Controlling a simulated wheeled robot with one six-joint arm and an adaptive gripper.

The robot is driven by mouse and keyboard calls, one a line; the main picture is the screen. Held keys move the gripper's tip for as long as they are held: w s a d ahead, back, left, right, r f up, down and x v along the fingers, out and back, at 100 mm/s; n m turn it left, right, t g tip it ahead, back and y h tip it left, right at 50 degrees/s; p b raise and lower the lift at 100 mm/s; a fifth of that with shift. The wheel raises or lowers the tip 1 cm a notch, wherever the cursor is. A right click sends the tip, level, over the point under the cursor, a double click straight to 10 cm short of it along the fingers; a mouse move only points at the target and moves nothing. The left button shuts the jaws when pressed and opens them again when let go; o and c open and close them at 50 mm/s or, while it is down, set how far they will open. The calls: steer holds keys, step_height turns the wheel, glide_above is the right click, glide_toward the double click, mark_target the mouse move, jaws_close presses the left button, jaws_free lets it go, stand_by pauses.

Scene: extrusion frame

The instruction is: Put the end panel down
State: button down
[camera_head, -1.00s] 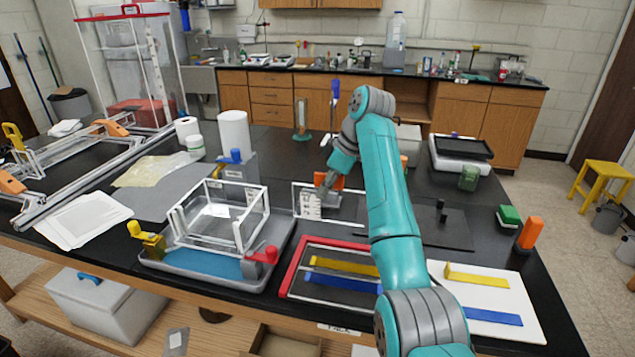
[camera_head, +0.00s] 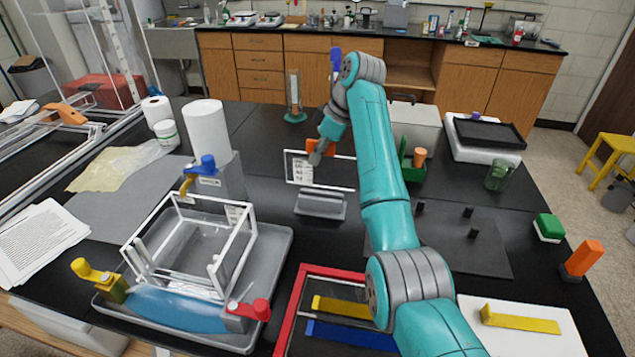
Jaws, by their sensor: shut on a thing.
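The end panel (camera_head: 328,173) is a clear sheet in a thin white frame with a white label at its left. It stands upright near the middle of the black table. My gripper (camera_head: 317,156), with an orange piece beside it, is shut on its upper edge. A small grey holder (camera_head: 320,206) sits just below and in front of the panel. I cannot tell whether the panel's lower edge touches anything. The panel's right end is partly hidden by my arm. A white open box frame (camera_head: 189,272) stands in a grey tray (camera_head: 277,264) at the left.
Red, blue and yellow clamps (camera_head: 247,309) stand around the tray. A red-edged frame with yellow and blue strips (camera_head: 341,307) lies in front. A dark pegged plate (camera_head: 482,256) is at the right. A paper roll (camera_head: 207,130) and a grey box (camera_head: 416,124) stand behind.

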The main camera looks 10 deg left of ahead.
mark_target(313, 185)
steer(key=shift+f, duration=3.55)
steer(key=shift+f, duration=0.1)
steer(key=c, duration=1.3)
jaws_free()
